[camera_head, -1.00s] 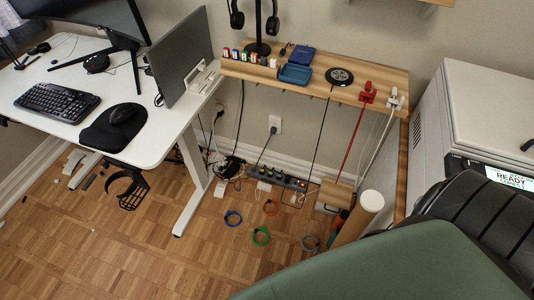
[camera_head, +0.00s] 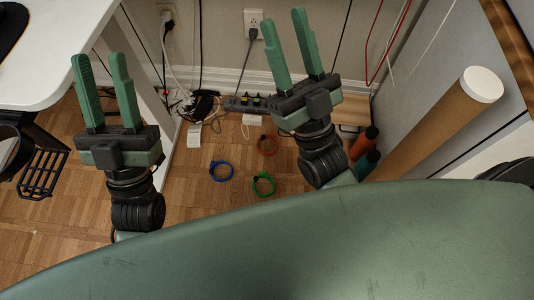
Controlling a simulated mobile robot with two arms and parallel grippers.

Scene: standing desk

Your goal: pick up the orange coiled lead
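The orange coiled lead (camera_head: 267,144) lies on the wooden floor, just in front of the power strip and left of my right wrist in the picture. My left gripper (camera_head: 100,62) is raised at the left, its two green fingers apart with nothing between them. My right gripper (camera_head: 284,26) is raised right of centre, its green fingers also apart and empty. Neither gripper touches the orange lead.
A blue coil (camera_head: 221,170) and a green coil (camera_head: 264,185) lie nearby on the floor. A power strip (camera_head: 238,104) with tangled cables runs along the wall. A tall cardboard tube (camera_head: 425,130) stands at right beside orange and teal bottles. The white desk (camera_head: 50,55) is upper left.

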